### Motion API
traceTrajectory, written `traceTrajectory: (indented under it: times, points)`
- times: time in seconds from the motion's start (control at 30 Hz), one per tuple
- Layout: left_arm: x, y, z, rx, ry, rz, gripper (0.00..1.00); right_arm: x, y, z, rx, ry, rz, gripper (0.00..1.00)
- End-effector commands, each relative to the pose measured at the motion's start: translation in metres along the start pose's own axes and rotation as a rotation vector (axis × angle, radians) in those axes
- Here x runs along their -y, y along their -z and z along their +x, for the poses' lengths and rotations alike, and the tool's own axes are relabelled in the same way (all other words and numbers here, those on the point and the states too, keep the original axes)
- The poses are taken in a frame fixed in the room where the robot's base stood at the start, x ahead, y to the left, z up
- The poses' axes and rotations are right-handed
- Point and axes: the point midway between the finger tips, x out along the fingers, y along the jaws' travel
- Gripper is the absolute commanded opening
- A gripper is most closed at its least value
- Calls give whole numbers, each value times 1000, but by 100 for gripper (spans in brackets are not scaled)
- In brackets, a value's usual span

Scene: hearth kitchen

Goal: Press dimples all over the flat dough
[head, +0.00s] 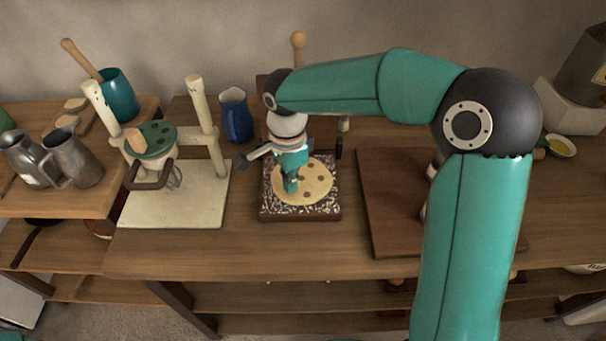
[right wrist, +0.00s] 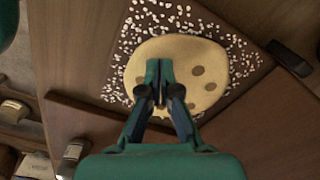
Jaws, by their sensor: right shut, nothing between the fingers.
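The flat dough (head: 316,181) is a pale round sheet on a dark, white-speckled board (head: 272,207) in the middle of the counter. Several brownish dimples show in it. Whether the tips touch the dough cannot be told. The gripper hides part of the dough. My left gripper is not in view.
A blue jug (head: 236,116) stands behind. A brown wooden board (head: 385,225) lies to the right, partly behind my right arm. Metal jugs (head: 75,160) stand at far left.

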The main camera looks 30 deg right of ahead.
Motion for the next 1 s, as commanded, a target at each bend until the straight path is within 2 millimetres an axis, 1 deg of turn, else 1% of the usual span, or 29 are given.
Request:
traceTrajectory:
  times: [0.27,0.7,0.77,1.0]
  points:
    - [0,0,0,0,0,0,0,0,0,1,0,0,0,0]
    - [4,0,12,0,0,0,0,0,0,16,0,-1,0,0]
    - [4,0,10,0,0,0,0,0,0,13,0,-1,0,0]
    - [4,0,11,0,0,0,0,0,0,14,0,-1,0,0]
